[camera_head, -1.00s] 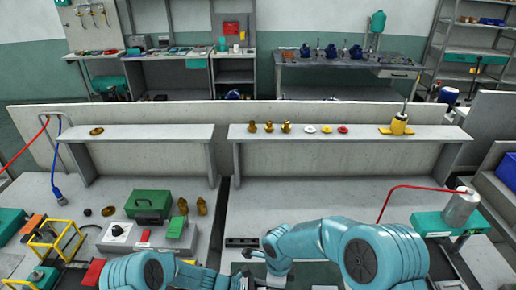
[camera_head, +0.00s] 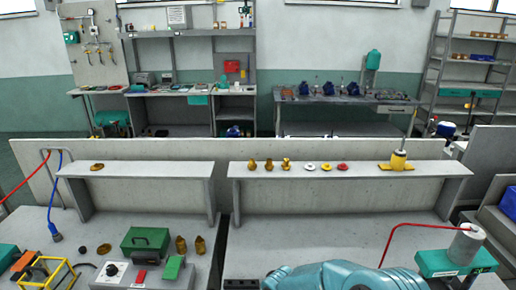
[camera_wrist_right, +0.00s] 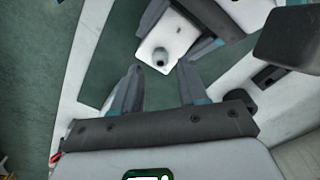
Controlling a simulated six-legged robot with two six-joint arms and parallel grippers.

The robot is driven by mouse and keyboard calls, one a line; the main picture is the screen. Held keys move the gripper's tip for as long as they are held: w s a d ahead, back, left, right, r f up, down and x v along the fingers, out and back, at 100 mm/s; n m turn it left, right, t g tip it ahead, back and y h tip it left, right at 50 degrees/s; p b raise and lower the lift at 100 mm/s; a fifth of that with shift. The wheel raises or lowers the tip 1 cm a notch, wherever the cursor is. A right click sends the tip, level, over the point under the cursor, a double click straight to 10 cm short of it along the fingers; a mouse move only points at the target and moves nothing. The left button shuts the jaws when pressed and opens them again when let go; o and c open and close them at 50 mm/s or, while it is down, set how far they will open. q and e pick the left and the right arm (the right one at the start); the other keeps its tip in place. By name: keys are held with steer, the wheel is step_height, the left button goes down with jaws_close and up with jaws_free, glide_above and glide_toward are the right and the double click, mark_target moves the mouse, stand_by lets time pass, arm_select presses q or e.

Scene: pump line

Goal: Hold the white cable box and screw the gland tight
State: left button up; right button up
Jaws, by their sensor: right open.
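The white cable box (camera_wrist_right: 172,36) shows at the top of the right wrist view, tilted. A short grey round gland (camera_wrist_right: 160,58) stands up from its near end. My left gripper (camera_wrist_right: 178,30) has a dark finger along each side of the box and appears shut on it. My right gripper (camera_wrist_right: 160,86) is open and empty, with its two fingertips just short of the gland, one to each side in the picture. I cannot tell how far the gland is screwed in. Neither gripper shows in the head view.
A shelf (camera_head: 350,170) holds several brass fittings, coloured rings and a yellow-based tool (camera_head: 398,160). A green box (camera_head: 146,241) and a grey control box (camera_head: 140,276) stand at left. A teal block with a grey cylinder (camera_head: 464,246) stands at right.

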steer(key=shift+f, duration=0.15)
steer(key=shift+f, duration=1.5)
jaws_close()
